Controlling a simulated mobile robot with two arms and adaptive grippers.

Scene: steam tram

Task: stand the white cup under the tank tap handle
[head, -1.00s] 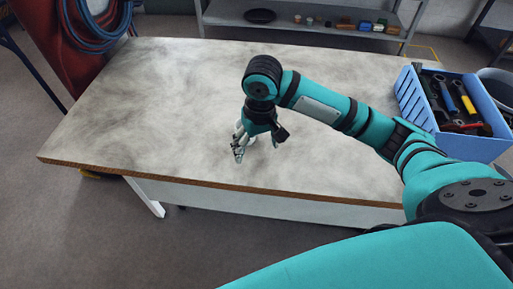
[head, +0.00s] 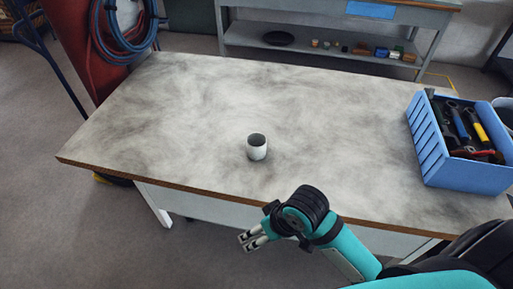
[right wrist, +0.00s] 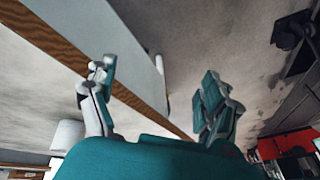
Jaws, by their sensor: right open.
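The white cup (head: 257,148) stands upright on the worktable, a little in from its front edge, with its dark opening up. My right gripper (head: 246,240) is off the front edge of the table, nearer to me than the cup and apart from it. In the right wrist view its two fingers (right wrist: 156,82) are spread with nothing between them. A white rounded shape (right wrist: 68,135), likely the cup, shows at the lower left there. The tank tap handle is not in view. My left gripper is not in view.
The worktable (head: 190,105) is clear around the cup. A blue crate (head: 428,143) of tools stands at its right end. A grey shelf unit (head: 330,52) with small items is behind. A hose coil (head: 104,35) hangs at the left.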

